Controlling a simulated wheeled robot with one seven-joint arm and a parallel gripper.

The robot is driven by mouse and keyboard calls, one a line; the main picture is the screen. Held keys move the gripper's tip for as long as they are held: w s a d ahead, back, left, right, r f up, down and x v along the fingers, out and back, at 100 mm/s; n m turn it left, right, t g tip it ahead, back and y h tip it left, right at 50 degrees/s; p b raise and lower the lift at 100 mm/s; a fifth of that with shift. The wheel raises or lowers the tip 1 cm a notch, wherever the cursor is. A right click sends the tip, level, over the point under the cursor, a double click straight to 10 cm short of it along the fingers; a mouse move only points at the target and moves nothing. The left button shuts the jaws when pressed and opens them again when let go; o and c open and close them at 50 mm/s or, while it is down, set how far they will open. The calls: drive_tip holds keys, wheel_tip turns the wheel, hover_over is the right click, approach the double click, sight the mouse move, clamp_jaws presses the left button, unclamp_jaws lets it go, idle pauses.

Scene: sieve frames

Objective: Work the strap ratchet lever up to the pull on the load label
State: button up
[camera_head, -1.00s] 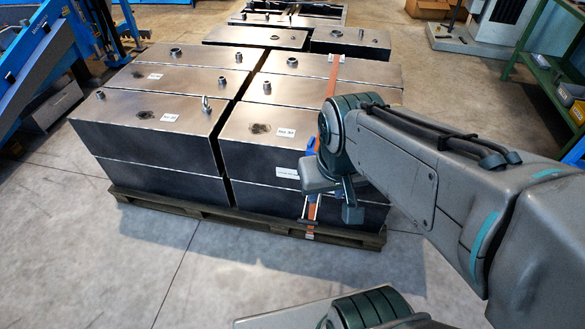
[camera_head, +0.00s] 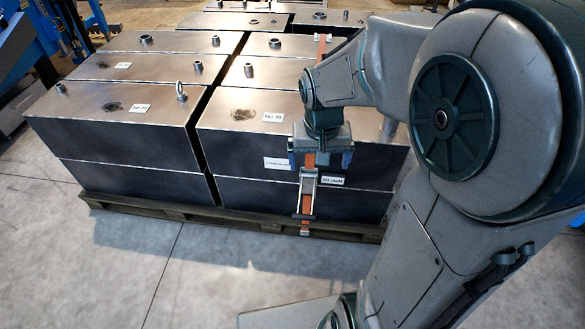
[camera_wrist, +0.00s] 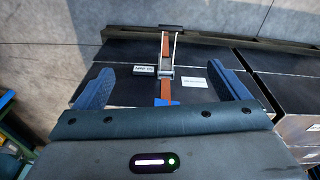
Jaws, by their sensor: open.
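The strap ratchet (camera_head: 307,190) is a silvery metal frame on an orange strap (camera_head: 305,228), on the front face of the right steel block stack. Its lever ends in a dark crossbar (camera_head: 303,216) low down, near the pallet; the bar also shows in the wrist view (camera_wrist: 170,27). A small label (camera_head: 333,180) sits beside the ratchet, and a white label (camera_head: 277,163) is on its other side. Their print is too small to read surely. My gripper (camera_head: 320,160) is open and empty just above the ratchet. In the wrist view its blue fingers (camera_wrist: 161,72) are spread on either side of the strap.
The steel blocks stand on a wooden pallet (camera_head: 240,222). A blue piece (camera_wrist: 168,99) lies on the strap near my gripper. A lifting eye (camera_head: 181,91) stands up on the left stack. The concrete floor (camera_head: 120,265) in front is clear.

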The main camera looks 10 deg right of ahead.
drive_tip(key=m+g+b, duration=0.1)
drive_tip(key=m+b, duration=0.1)
drive_tip(key=b, duration=0.7)
approach(304, 215)
drive_tip(key=shift+y, duration=0.3)
drive_tip(key=f+b, duration=0.2)
drive_tip(key=f, duration=0.2)
drive_tip(key=f+b, duration=0.2)
drive_tip(key=f, duration=0.2)
drive_tip(key=shift+d+f+b, duration=0.2)
drive_tip(key=shift+f+b, duration=0.1)
drive_tip(key=shift+b, duration=0.05)
